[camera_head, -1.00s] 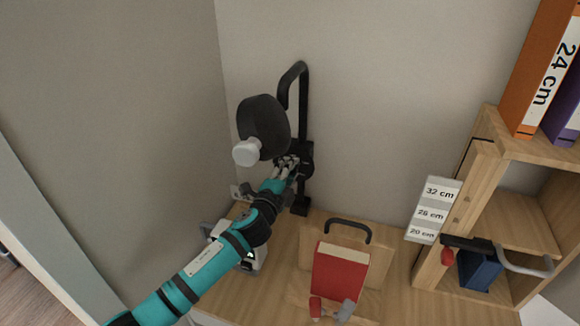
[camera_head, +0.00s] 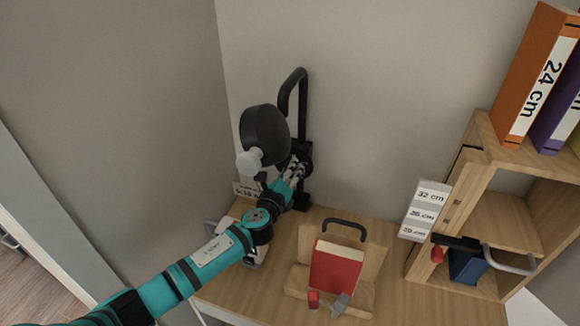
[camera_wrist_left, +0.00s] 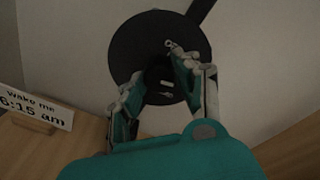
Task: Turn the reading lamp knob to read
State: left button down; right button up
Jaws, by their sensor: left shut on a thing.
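The black reading lamp (camera_head: 265,133) is mounted on the back wall, with a curved arm and a pale bulb-like end on its head. My left gripper (camera_head: 296,170) is at the lamp's wall mount, below and right of the lamp head. In the left wrist view, a large dark round plate (camera_wrist_left: 128,50) carries a small dark knob (camera_wrist_left: 163,84) with a short white mark. The fingers of my left gripper (camera_wrist_left: 156,80) are shut on the knob, one on each side. In the head view the fingers cover the knob, and I cannot read any setting labels. My right gripper is out of view.
A "Wake me 6:15 am" sign (camera_wrist_left: 35,106) stands left of the lamp. A red book (camera_head: 335,268) rests on a wooden stand on the desk (camera_head: 240,300). A wooden shelf (camera_head: 490,150) with binders is at the right. The wall is close behind the lamp.

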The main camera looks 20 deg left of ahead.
pick_arm(q)
jog(key=shift+f+m+y+p, duration=0.1)
jog(key=shift+m+y+p, duration=0.15)
jog(key=shift+m+p, duration=1.9)
jog(key=shift+f+m+y+p, duration=0.1)
jog(key=shift+m+y+p, duration=0.25)
jog(key=shift+m, duration=3.5)
jog(key=c, duration=0.9)
grip_release()
jog(key=shift+r, duration=0.1)
jog(key=shift+c, duration=0.2)
jog(key=shift+s+a, duration=0.1)
